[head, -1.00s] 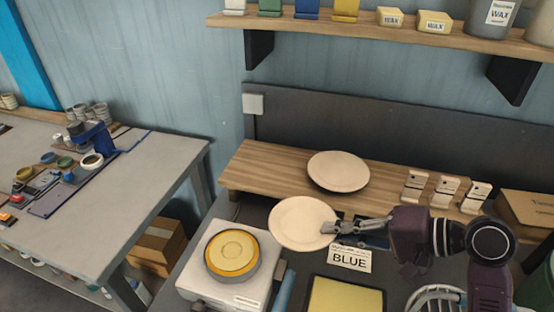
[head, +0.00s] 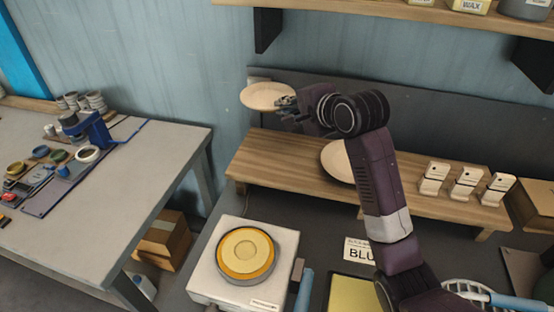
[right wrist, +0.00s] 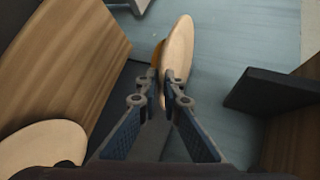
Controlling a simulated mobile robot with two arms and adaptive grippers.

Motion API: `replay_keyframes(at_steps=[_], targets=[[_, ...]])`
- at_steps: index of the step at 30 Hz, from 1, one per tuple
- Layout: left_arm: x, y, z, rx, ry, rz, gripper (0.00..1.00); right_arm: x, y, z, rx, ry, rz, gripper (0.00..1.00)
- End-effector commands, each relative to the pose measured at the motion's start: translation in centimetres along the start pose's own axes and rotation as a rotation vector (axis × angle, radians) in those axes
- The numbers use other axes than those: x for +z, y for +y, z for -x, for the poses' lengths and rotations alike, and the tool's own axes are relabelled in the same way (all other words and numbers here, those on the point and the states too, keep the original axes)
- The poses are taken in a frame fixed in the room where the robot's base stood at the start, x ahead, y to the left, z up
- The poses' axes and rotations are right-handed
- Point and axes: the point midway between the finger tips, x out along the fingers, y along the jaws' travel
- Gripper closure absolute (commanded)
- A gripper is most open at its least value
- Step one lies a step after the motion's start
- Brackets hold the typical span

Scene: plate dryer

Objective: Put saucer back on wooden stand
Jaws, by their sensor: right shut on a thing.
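My right gripper (head: 288,103) is shut on the rim of a cream saucer (head: 262,96). It holds the saucer in the air above the left part of the wooden stand (head: 275,160), clear of its top. In the right wrist view the held saucer (right wrist: 178,50) shows nearly edge-on between the fingers (right wrist: 160,82). A second cream saucer (head: 338,163) lies on the wooden stand, partly hidden behind my right arm. It also shows in the right wrist view (right wrist: 42,150). My left gripper is not in view.
Several small white blocks (head: 465,184) stand on the stand's right part. A wall shelf (head: 420,12) hangs above on dark brackets. A scale-like white box (head: 243,262) with a yellow disc sits in front. The stand's left top is bare.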

Motion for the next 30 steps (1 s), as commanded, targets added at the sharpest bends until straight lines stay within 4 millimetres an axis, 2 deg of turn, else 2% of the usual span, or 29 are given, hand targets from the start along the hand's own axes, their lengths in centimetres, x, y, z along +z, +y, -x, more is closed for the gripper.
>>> replay_keyframes(at_steps=[1, 5, 12, 15, 20, 27, 30], targets=[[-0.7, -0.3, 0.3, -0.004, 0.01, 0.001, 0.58, 0.0, 1.5, -0.5, 0.008, 0.0, -0.002, 1.0], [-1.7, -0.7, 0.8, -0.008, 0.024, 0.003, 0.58, 0.0, 4.7, -2.0, 0.008, 0.0, -0.002, 1.0], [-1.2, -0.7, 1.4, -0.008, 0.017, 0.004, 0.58, 0.2, 10.1, -4.6, 0.005, -0.001, -0.001, 1.0], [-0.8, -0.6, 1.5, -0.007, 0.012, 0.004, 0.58, 0.2, 11.4, -5.2, 0.002, 0.0, 0.0, 1.0], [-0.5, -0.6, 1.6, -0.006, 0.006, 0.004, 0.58, 0.2, 12.4, -5.8, 0.0, -0.001, 0.001, 1.0], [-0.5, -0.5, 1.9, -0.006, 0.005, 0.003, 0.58, 0.3, 15.5, -7.3, 0.0, -0.001, 0.0, 1.0], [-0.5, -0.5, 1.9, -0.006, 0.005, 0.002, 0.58, 0.3, 16.1, -7.5, -0.001, -0.001, 0.001, 1.0]])
